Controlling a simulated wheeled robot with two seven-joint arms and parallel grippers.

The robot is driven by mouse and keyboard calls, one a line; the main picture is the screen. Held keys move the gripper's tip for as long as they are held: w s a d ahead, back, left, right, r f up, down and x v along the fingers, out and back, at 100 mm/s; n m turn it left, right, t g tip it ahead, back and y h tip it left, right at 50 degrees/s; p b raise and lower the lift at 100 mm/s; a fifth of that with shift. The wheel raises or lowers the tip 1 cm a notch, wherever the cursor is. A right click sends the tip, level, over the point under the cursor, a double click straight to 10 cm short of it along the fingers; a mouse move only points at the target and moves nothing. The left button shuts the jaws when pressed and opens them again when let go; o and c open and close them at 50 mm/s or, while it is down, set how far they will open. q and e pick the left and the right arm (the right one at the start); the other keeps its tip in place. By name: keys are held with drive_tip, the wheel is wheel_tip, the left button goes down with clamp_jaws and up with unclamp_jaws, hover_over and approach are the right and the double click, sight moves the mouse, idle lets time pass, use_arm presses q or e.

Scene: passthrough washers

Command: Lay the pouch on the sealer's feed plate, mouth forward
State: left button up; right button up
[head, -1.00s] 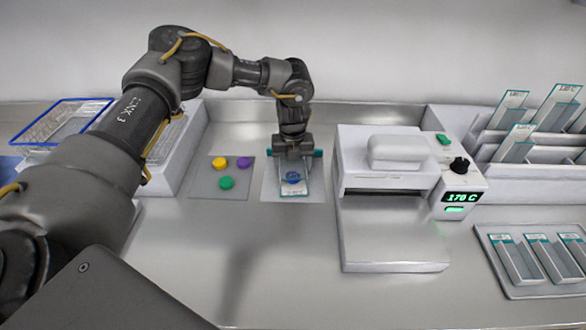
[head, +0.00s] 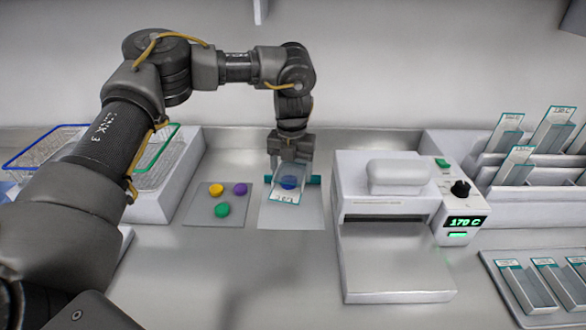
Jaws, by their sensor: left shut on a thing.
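The clear pouch (head: 284,196) has a pale printed label at its near end and a blue round thing inside. My left gripper (head: 289,165) is shut on the pouch's far end and holds it tilted above the white mat (head: 291,218). The sealer (head: 395,173) is the white machine to the right of the mat. Its feed plate (head: 397,268) lies flat and bare in front of the dark slot. My right gripper is not in view.
A grey mat with yellow, purple and green discs (head: 222,210) lies left of the pouch. Wire baskets (head: 160,160) stand further left. A sealer control box (head: 463,222) reads 170 C. A rack (head: 530,170) and a tray of pouches (head: 515,302) are at right.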

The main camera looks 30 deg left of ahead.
sight(293, 193)
use_arm(q)
drive_tip(key=s+d+m, duration=0.1)
drive_tip(key=m, duration=0.3)
drive_tip(key=s+d+f+m, duration=0.1)
drive_tip(key=s+m, duration=0.1)
drive_tip(key=m, duration=0.3)
drive_tip(key=s+d+f+m, duration=0.1)
drive_tip(key=s+m, duration=0.1)
drive_tip(key=m, duration=0.3)
drive_tip(key=s+m, duration=0.2)
drive_tip(key=m, duration=0.3)
drive_tip(key=s+d+f+m, duration=0.1)
drive_tip(key=s+m, duration=0.1)
drive_tip(key=m, duration=0.3)
drive_tip(key=s+d+m, duration=0.1)
drive_tip(key=s+m, duration=0.2)
drive_tip(key=m, duration=0.2)
drive_tip(key=shift+d+f, duration=0.15)
drive_tip(key=shift+f, duration=0.1)
drive_tip(key=m, duration=0.1)
drive_tip(key=s+m, duration=0.1)
drive_tip(key=m, duration=0.2)
drive_tip(key=shift+s+d+f, duration=0.2)
drive_tip(key=shift+s+d, duration=0.05)
drive_tip(key=shift+s, duration=0.15)
